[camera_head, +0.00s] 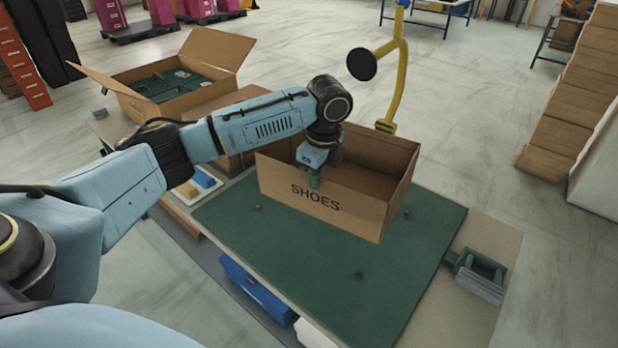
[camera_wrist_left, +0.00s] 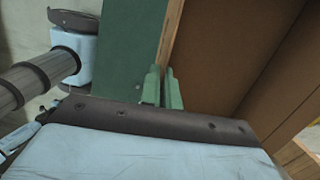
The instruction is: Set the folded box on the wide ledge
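The folded box (camera_head: 345,208) is an open brown carton marked SHOES, upright over the green mat (camera_head: 300,262); whether its base touches the mat is hard to tell. My left gripper (camera_head: 314,181) points down at its near wall. In the left wrist view, the gripper's green fingers (camera_wrist_left: 162,88) stand close on either side of the box wall (camera_wrist_left: 172,35), shut on it. A bare tan strip (camera_head: 487,236) borders the mat on the right; which border is the wide ledge I cannot tell.
A green and grey fixture (camera_head: 482,272) sits on the right strip. Another open carton (camera_head: 205,50) with green contents stands at the back left. A yellow post (camera_head: 398,85) with a black disc rises behind the box. The mat's front is mostly clear.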

